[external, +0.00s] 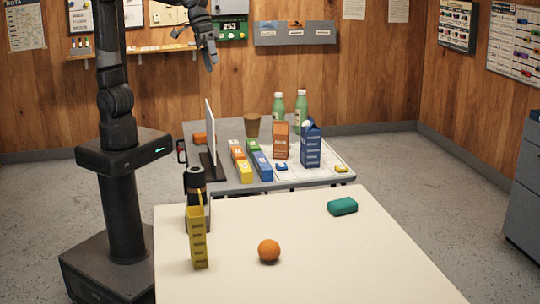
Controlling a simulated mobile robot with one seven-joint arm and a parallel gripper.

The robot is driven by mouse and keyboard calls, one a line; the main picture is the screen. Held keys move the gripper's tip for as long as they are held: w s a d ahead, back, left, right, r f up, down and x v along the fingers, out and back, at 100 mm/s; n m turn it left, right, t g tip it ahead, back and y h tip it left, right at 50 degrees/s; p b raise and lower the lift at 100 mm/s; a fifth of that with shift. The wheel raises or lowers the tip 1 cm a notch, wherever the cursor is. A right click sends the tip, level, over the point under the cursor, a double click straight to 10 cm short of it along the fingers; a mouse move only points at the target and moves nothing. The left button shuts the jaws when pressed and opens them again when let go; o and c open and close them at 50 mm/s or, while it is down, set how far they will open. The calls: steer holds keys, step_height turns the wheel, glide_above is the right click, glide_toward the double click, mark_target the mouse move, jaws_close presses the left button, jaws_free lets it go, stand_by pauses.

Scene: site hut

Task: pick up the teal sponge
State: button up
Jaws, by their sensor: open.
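The teal sponge (342,206) lies flat on the near cream table (330,265), toward its far right part. Nothing touches it. My gripper (210,60) is open and empty, high up at the back left, above and beyond the far grey table. It is well apart from the sponge and points downward.
On the near table stand an orange ball (268,250), a yellow box (197,237) and a dark flask (195,184). The grey table (232,187) behind holds a monitor (211,142), cartons (311,146), bottles (300,112) and small boxes. The near table's right side is clear.

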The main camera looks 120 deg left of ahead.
steer(key=w+a+f+n, duration=0.3)
steer(key=w, duration=0.5)
steer(key=w+a+f+n, duration=0.2)
steer(key=w+f+n, duration=0.15)
steer(key=w, duration=0.35)
steer(key=w+a+f+n, duration=0.2)
steer(key=w+a+n, duration=0.15)
steer(key=w, duration=0.45)
steer(key=n+g+h, duration=0.1)
steer(key=n, duration=0.8)
glide_toward(340, 206)
steer(key=s+a+r, duration=0.1)
steer(key=s+a, duration=0.2)
steer(key=a, duration=0.2)
steer(key=shift+x, duration=5.4)
steer(key=shift+s+a+f, duration=0.1)
steer(key=shift+s, duration=0.05)
steer(key=shift+c, duration=0.6)
steer(key=c, duration=0.8)
